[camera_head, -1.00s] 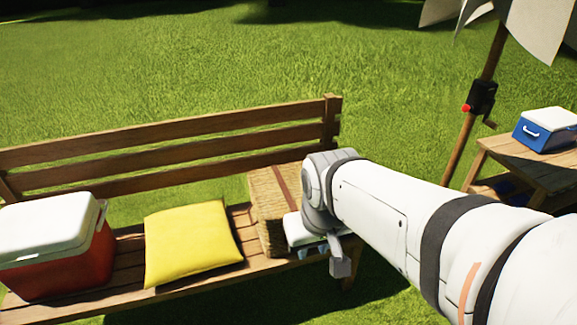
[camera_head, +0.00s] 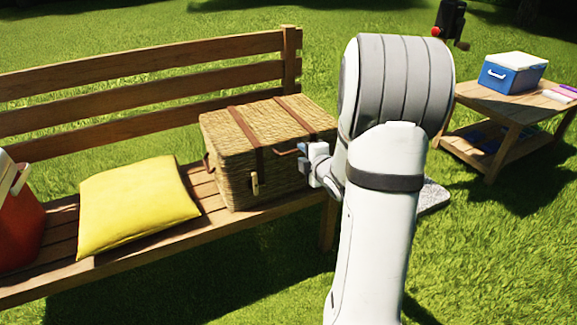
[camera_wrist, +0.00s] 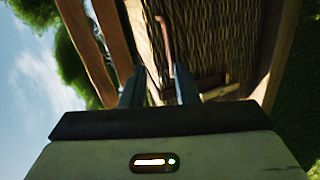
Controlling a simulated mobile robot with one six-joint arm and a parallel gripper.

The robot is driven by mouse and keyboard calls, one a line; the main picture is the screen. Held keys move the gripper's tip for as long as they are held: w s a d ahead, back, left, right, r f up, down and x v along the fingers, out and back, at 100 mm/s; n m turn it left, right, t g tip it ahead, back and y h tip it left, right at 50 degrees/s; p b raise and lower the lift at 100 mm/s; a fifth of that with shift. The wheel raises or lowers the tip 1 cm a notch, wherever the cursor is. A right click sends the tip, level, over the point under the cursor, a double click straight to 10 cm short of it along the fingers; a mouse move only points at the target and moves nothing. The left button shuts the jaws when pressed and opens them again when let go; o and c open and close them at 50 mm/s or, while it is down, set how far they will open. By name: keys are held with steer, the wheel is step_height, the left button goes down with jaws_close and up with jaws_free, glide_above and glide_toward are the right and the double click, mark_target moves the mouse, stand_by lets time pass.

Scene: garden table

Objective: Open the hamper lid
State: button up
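The wicker hamper (camera_head: 232,150) stands on the bench with its lid (camera_head: 262,118) closed. Two brown straps cross the lid, and a pale latch (camera_head: 255,184) shows on its front. My gripper (camera_head: 307,160) is at the hamper's right front part, beside a brown handle or strap piece (camera_head: 286,152). In the wrist view, the two fingers (camera_wrist: 160,88) stand apart with a gap between them. The woven wall (camera_wrist: 215,35) and a thin reddish-brown piece (camera_wrist: 165,38) lie beyond them. Nothing is clearly held; contact cannot be told.
A yellow cushion (camera_head: 137,203) lies on the wooden bench (camera_head: 100,262) left of the hamper. A red cooler (camera_head: 18,225) is at the far left. A low table (camera_head: 500,112) with a blue cooler (camera_head: 510,75) stands at the right. Open grass lies in front.

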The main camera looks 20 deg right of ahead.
mark_target(293, 151)
steer(key=shift+n+t+y, duration=0.4)
steer(key=shift+n, duration=0.3)
steer(key=w+f, duration=0.1)
steer(key=w, duration=0.1)
steer(key=w+f+b, duration=0.1)
steer(key=w, duration=0.2)
steer(key=w+f+b, duration=0.1)
steer(key=w+f, duration=0.1)
steer(key=w, duration=0.1)
steer(key=shift+d, duration=0.2)
jaws_close()
